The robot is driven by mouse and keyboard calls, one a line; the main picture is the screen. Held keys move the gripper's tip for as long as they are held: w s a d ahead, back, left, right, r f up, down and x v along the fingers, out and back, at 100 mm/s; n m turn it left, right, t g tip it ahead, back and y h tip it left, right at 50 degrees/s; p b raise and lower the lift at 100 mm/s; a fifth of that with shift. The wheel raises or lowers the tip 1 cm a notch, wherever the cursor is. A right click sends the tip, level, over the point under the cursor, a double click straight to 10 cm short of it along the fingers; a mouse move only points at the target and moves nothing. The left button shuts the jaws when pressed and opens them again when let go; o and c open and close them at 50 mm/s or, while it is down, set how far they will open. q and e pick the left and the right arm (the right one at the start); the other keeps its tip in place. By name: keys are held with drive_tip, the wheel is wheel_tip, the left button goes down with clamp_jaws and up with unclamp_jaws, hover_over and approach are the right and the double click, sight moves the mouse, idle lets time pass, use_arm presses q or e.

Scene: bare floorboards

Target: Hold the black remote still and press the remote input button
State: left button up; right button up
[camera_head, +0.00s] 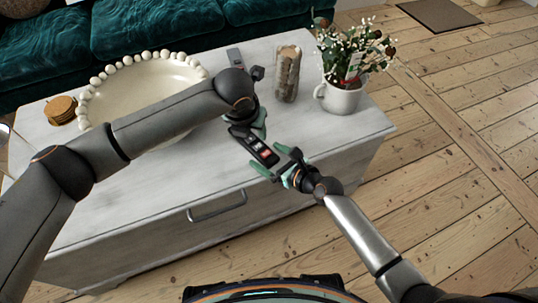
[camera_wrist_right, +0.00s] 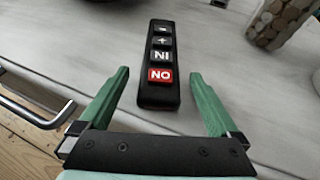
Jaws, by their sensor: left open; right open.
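The black remote (camera_head: 257,147) lies on the white table, its near end toward my right gripper. In the right wrist view the remote (camera_wrist_right: 160,95) shows a red button (camera_wrist_right: 161,76) at its near end, a grey button (camera_wrist_right: 161,56) marked like an upside-down "IN", a plus button (camera_wrist_right: 162,41) and one more at the far end. My right gripper (camera_head: 275,160) is open, its green fingers to either side of the remote's near end in the picture; contact is not visible. My left gripper (camera_head: 248,118) is open at the remote's far end, partly hidden by its own wrist.
A beaded bowl (camera_head: 88,104) stands left, with brown coasters (camera_head: 60,109) beside it. The table's front edge and drawer handle (camera_head: 217,208) are near my right gripper.

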clamp_jaws()
idle(0.9)
idle(0.4)
use_arm(q)
clamp_jaws()
idle(1.5)
